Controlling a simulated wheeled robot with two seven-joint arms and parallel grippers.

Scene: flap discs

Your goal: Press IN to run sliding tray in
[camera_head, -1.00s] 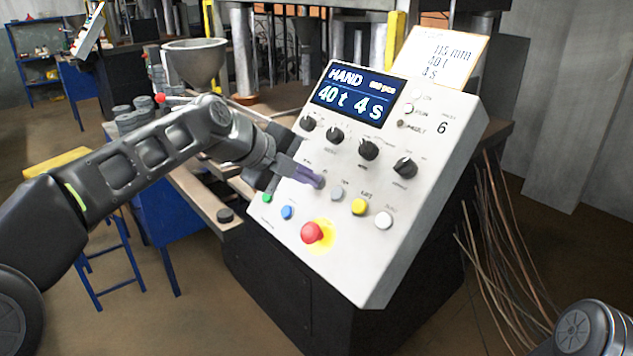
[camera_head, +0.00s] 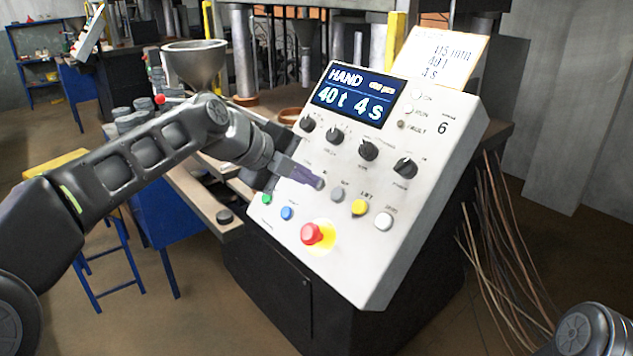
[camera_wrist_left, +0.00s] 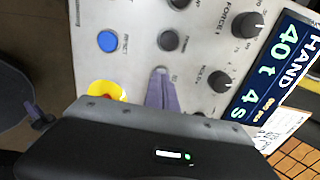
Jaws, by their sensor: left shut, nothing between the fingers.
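The grey sloping control panel (camera_head: 372,260) fills the middle of the head view. My left gripper (camera_head: 319,184) is shut and empty, its fingertips at the panel's button row. In the left wrist view the shut fingers (camera_wrist_left: 161,75) point at a spot in the row beside a dark grey button (camera_wrist_left: 168,40). They cover whatever lies under them, so I cannot tell whether they touch or press a button. A short label shows by the fingertips but is too small to read surely. A grey button (camera_head: 337,194) sits just right of the fingertips. The sliding tray is not clearly identifiable.
A yellow button (camera_head: 359,208), a white button (camera_head: 383,222) and a blue button (camera_head: 287,213) are nearby. The red emergency stop (camera_head: 312,233) lies below the fingertips. Black knobs (camera_head: 368,150) and the display (camera_head: 352,95), reading HAND 40 t 4 s, are above.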

